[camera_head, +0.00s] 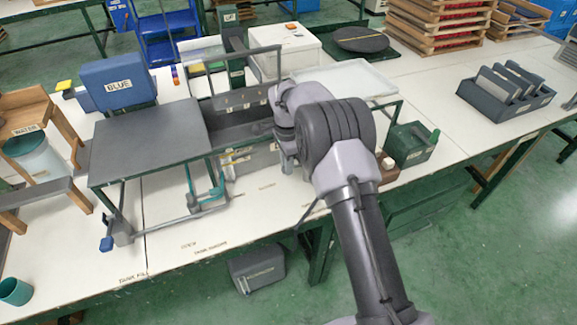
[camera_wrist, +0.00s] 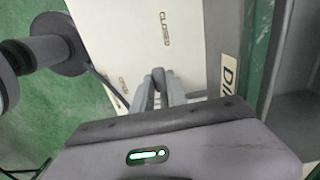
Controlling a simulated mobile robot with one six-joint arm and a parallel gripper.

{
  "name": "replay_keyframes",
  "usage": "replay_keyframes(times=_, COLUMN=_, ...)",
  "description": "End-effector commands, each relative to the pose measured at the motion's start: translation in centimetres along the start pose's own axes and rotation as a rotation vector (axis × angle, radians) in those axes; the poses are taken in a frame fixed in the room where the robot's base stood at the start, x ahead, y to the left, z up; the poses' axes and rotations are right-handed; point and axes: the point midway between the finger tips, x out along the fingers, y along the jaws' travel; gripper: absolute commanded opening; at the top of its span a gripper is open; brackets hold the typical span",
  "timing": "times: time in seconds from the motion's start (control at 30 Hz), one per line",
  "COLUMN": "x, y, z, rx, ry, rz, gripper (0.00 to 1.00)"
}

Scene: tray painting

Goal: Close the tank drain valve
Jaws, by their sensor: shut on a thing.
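In the wrist view, my gripper (camera_wrist: 160,92) is shut on a grey upright piece that I take to be the drain valve handle (camera_wrist: 158,74). Only the handle's top shows between the fingers; its lower part and the valve body are hidden. The word CLOSED (camera_wrist: 164,28) is printed on the white surface beyond the fingers. A second, partly legible word (camera_wrist: 123,85) lies to the left of the fingers. In the head view, my own arm covers the gripper and the valve, beside the dark tank frame (camera_head: 237,99).
A white panel with large letters (camera_wrist: 228,70) and a grey-green wall stand close right of the fingers. In the head view, a green box (camera_head: 410,145) stands right of my arm. A dark flat-topped stand (camera_head: 150,137) and blue container (camera_head: 117,82) are left. The front table strip is mostly clear.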

Motion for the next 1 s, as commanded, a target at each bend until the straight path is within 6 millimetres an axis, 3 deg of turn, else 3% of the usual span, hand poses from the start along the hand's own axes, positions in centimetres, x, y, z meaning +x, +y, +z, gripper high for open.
replay_keyframes(times=0.57, x=-0.09, y=-0.32, z=-0.06, rx=0.032, ry=0.001, rz=-0.003, gripper=0.00)
replay_keyframes(times=0.6, x=-0.09, y=-0.32, z=-0.06, rx=0.032, ry=0.001, rz=-0.003, gripper=0.20)
replay_keyframes(times=0.7, x=-0.09, y=-0.31, z=-0.05, rx=0.032, ry=0.001, rz=-0.002, gripper=0.39)
replay_keyframes(times=1.0, x=-0.12, y=-0.26, z=-0.03, rx=0.031, ry=0.001, rz=-0.001, gripper=0.40)
